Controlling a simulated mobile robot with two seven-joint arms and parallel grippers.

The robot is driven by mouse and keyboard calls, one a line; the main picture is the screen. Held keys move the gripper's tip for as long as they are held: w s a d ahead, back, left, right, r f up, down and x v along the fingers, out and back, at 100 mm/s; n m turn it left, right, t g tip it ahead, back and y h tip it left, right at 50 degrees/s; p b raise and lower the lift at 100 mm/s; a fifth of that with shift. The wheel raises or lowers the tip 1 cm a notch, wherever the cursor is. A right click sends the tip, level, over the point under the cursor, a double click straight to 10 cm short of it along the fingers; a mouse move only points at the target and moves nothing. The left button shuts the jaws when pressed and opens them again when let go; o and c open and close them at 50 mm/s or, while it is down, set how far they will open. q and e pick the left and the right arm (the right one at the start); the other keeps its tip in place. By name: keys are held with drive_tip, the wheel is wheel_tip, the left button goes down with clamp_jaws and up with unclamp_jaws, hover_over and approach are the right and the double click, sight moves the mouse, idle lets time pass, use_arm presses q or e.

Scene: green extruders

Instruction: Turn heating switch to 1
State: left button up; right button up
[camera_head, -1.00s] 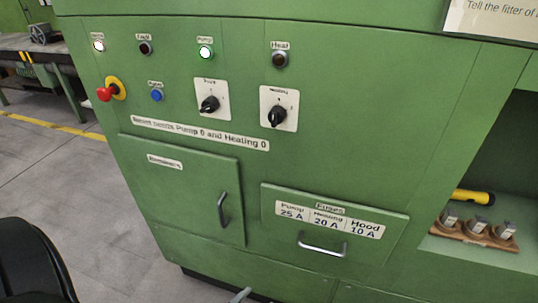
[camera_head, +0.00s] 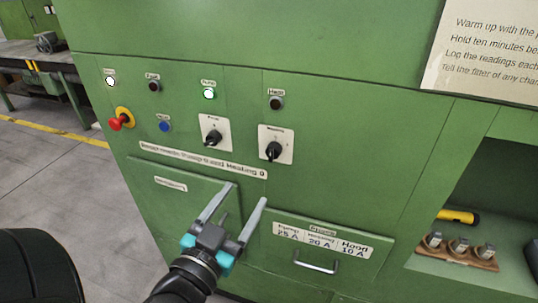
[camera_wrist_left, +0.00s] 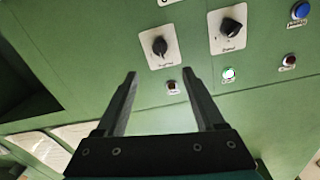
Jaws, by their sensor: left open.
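The heating switch (camera_head: 274,150) is a black rotary knob on a white plate on the green cabinet front. Its exact setting is too small to read. It also shows in the left wrist view (camera_wrist_left: 159,46), which sees the panel upside down. My left gripper (camera_head: 246,194) is open and empty, below the switch in the head view, its fingers pointing up toward the panel and apart from the knob. The heat lamp (camera_head: 276,103) above the switch is dark. My right gripper is not in view.
The pump switch (camera_head: 212,136) sits left of the heating switch, under a lit green lamp (camera_head: 209,93). A red emergency knob (camera_head: 121,120) and blue button (camera_head: 164,126) are further left. A fuse drawer with a handle (camera_head: 315,266) is below. An open recess is at right.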

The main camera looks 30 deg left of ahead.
sight(270, 157)
use_arm(q)
drive_tip(key=w, duration=0.3)
drive_tip(key=w+a+p, duration=0.1)
drive_tip(key=w, duration=0.3)
drive_tip(key=w+a+p, duration=0.1)
drive_tip(key=w, duration=0.3)
drive_tip(key=shift+w+a, duration=0.1)
drive_tip(key=shift+w, duration=0.1)
drive_tip(key=shift+w+a, duration=0.15)
drive_tip(key=shift+w, duration=0.85)
clamp_jaws()
